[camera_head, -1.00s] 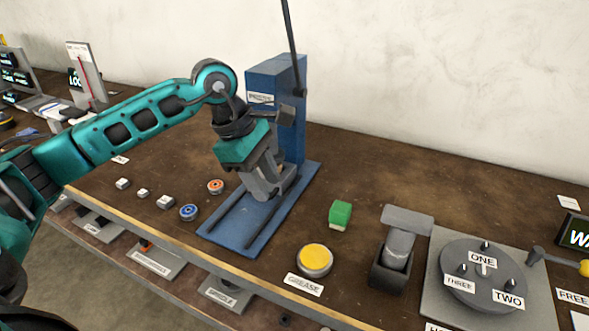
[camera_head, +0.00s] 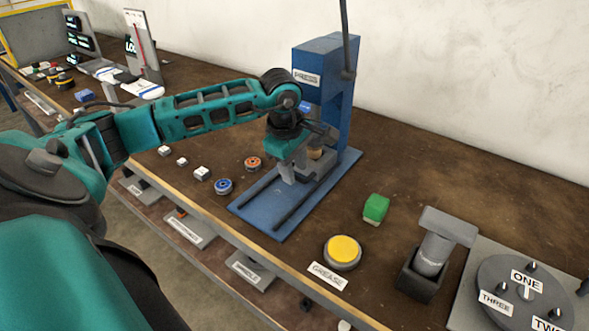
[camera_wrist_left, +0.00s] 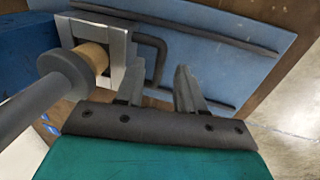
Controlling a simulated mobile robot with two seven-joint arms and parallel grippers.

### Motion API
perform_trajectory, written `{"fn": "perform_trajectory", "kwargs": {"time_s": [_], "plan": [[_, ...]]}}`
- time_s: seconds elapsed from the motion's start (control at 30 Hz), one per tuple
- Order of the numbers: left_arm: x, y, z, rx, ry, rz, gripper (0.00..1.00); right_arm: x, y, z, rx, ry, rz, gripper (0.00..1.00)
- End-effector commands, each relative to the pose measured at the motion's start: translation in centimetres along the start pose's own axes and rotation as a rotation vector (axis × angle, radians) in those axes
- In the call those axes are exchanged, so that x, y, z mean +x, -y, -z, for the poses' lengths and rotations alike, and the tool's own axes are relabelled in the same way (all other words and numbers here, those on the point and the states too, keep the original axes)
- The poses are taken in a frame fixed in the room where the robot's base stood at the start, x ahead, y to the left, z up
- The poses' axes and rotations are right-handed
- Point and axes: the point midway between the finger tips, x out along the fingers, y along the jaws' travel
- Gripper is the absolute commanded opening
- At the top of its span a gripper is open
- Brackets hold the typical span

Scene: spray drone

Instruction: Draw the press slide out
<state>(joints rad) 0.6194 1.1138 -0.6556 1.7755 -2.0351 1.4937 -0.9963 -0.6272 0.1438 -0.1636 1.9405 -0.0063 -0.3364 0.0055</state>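The blue press (camera_head: 325,85) stands at the back of the bench on a blue base with two dark rails (camera_head: 270,205). Its grey slide (camera_head: 322,172) sits under the press head, with a tan cylinder (camera_head: 315,153) on it. In the left wrist view the slide (camera_wrist_left: 126,38) has a dark U-shaped handle (camera_wrist_left: 161,52). My left gripper (camera_head: 291,172) points down at the slide's front side. In the left wrist view its fingers (camera_wrist_left: 160,72) are apart, and the handle's bar lies between their tips in the picture. Contact cannot be told. My right gripper is not in view.
The front rail part of the base is clear.

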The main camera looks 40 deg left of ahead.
Motion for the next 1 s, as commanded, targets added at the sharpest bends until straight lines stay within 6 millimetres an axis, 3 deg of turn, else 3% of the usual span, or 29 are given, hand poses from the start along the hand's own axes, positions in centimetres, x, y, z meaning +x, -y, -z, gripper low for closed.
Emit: {"fn": "perform_trajectory", "kwargs": {"time_s": [0.13, 0.43, 0.83, 1.0], "plan": [[1.00, 0.00, 0.01, 0.000, 0.000, 0.000, 0.38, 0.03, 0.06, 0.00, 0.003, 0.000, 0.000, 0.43], [1.17, 0.00, 0.00, 0.001, 0.000, 0.000, 0.38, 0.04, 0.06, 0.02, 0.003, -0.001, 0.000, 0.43], [1.15, 0.00, 0.00, 0.000, 0.000, 0.000, 0.00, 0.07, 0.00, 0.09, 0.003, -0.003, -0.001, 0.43], [1.14, 0.00, 0.01, 0.000, 0.000, 0.000, 0.00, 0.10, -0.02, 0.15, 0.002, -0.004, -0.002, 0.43]]}}
